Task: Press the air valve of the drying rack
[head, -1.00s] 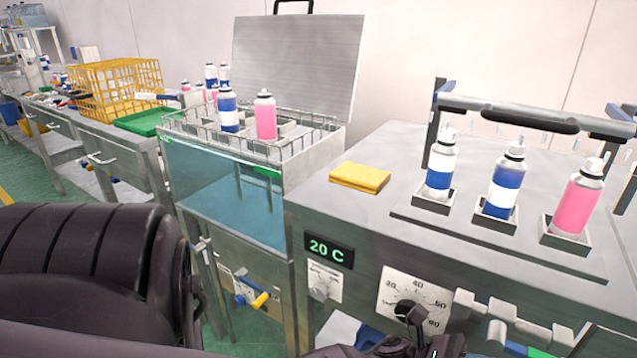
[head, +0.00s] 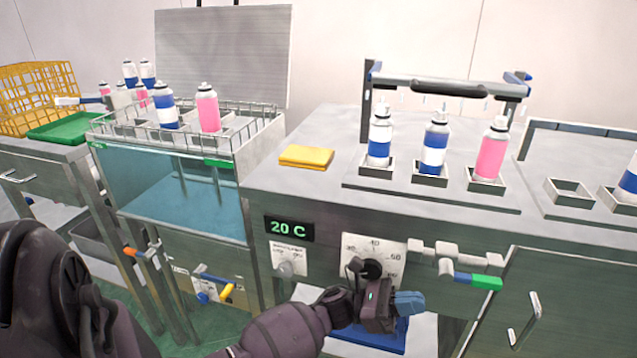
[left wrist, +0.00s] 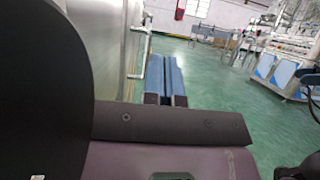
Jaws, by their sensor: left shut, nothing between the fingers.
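The drying rack has a bar with small nozzles (head: 446,88) over three spray cans (head: 435,150) standing in square holders. On the cabinet front below is a white pipe with a valve handle (head: 472,279), blue with a green end, which I take for the air valve. My left gripper (head: 410,304) is shut and empty, its blue fingers pointing right, left of and slightly below the handle and apart from it. The shut fingers also show in the left wrist view (left wrist: 165,75); the valve is not seen there. My right gripper is not in view.
A round dial (head: 371,268) sits just above my left gripper, and a 20 C display (head: 289,229) is further left. A water tank (head: 180,195) stands left. A cabinet door handle (head: 524,320) sticks out at right. A yellow cloth (head: 306,157) lies on top.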

